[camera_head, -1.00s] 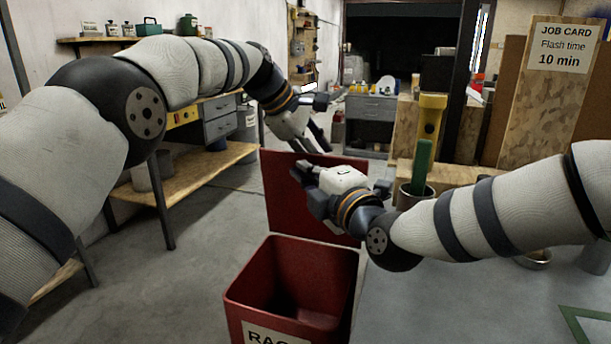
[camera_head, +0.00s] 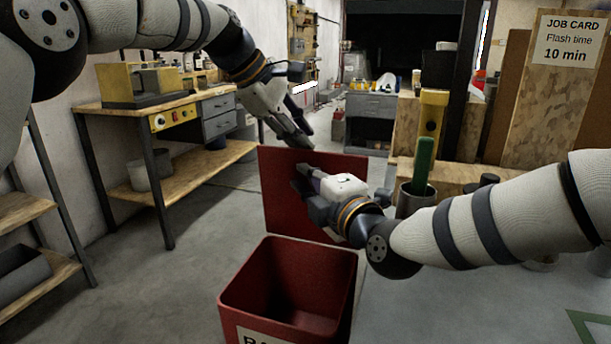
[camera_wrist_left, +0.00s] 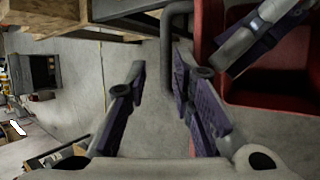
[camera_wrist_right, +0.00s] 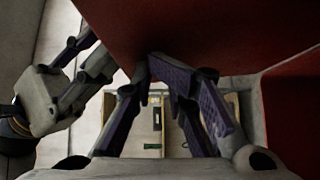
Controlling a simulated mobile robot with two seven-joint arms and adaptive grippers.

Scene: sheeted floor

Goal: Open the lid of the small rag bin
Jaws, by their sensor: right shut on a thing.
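The red rag bin (camera_head: 236,290) stands on the floor, its inside showing dark. Its red lid (camera_head: 277,205) stands upright at the bin's back; in the right wrist view the lid (camera_wrist_right: 220,35) fills the top. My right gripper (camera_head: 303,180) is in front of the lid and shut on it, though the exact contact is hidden. My left gripper (camera_head: 303,139) is at the lid's top edge on the far side. In the left wrist view its fingers (camera_wrist_left: 162,72) are apart with floor between them, beside a dark grey curved bar (camera_wrist_left: 178,35) next to the lid.
A workbench (camera_head: 150,105) with drawers stands at the left. A wooden bench (camera_head: 455,172) holding a grey cup (camera_head: 413,200) with a green handle in it is at the right. The floor (camera_head: 170,280) left of the bin is clear.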

